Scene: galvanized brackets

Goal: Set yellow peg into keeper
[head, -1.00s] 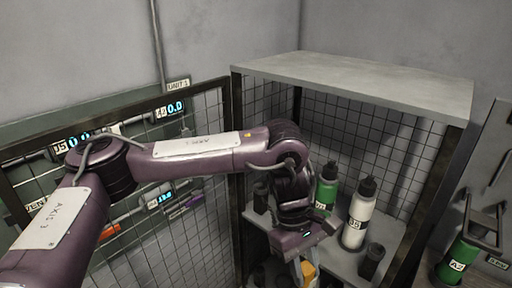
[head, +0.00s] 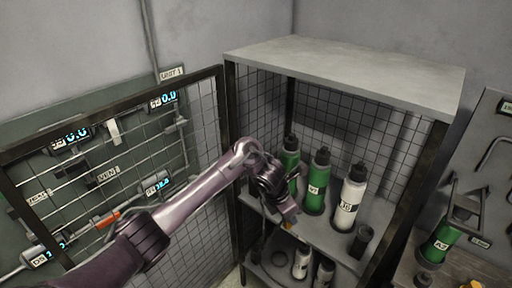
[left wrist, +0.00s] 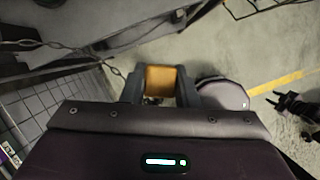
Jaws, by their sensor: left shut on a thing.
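My left gripper (head: 287,224) is shut on the yellow peg, at the front edge of the open cabinet's upper shelf. In the head view only a small orange-yellow bit of the peg (head: 289,226) shows below the jaws. In the left wrist view the peg's yellow block (left wrist: 160,80) sits between the two dark fingers. Its lower end is hidden. I cannot make out the keeper in either view. A dark pronged shape (left wrist: 297,105) at the right of the left wrist view may be my right gripper; its jaws are unclear.
Green bottles (head: 317,182) and a white bottle (head: 351,196) stand on the upper shelf (head: 325,232), close to my gripper. More bottles (head: 301,262) stand below. The mesh door (head: 200,150) is at left. A chain (left wrist: 50,43) hangs near the gripper.

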